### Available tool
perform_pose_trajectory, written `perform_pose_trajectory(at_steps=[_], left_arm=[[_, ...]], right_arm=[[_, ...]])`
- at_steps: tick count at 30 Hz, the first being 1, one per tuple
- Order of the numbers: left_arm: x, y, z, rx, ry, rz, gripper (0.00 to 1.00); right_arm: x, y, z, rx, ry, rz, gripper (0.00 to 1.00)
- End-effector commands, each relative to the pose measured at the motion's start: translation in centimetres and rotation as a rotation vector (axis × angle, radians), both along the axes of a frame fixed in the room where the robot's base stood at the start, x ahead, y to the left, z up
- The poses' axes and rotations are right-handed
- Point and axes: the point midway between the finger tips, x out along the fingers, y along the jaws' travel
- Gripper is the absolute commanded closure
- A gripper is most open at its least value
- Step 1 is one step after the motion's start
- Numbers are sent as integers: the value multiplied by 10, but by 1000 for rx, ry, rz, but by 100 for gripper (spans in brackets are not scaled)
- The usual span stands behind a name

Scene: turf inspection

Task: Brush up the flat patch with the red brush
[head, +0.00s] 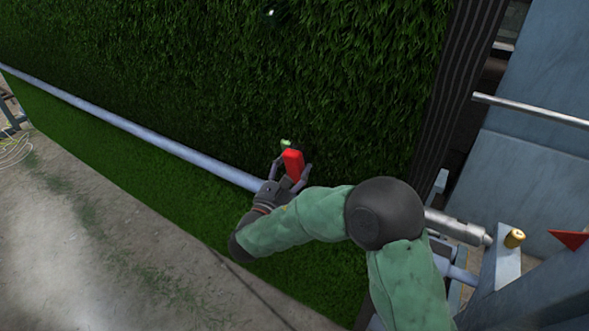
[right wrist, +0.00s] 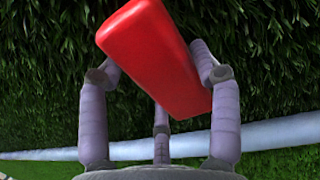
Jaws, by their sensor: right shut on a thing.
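My right gripper (head: 287,177) is shut on a red block-shaped thing, the red brush (head: 293,165), in front of the turf. In the right wrist view the red brush (right wrist: 155,55) sits tilted between the grey fingers of the gripper (right wrist: 158,80); no bristles show there. The green turf (head: 230,70) fills the wall behind it. A small pale green and white spot (head: 286,143) shows just above the brush; I cannot tell what it is. I cannot make out the flat patch clearly. My left gripper is not in view.
A blue-grey pipe (head: 150,138) runs across the turf, passing behind my right gripper. At right are a dark ribbed edge (head: 455,90), a metal rod (head: 530,110), a brass-coloured cylinder (head: 514,238) and a red triangular piece (head: 568,239). Bare ground (head: 70,230) lies at lower left.

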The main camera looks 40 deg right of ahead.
Motion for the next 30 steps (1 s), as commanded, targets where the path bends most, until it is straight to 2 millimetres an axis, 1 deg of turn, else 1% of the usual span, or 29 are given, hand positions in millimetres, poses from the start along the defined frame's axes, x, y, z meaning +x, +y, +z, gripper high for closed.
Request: perform_pose_trajectory(at_steps=[9,17,27,30], left_arm=[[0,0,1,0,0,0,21],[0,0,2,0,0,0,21],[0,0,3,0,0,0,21],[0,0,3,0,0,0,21]], right_arm=[[15,4,1,0,-1,0,66],[20,5,2,0,-2,1,65],[34,13,1,0,-2,1,65],[36,14,1,0,-1,0,65]])
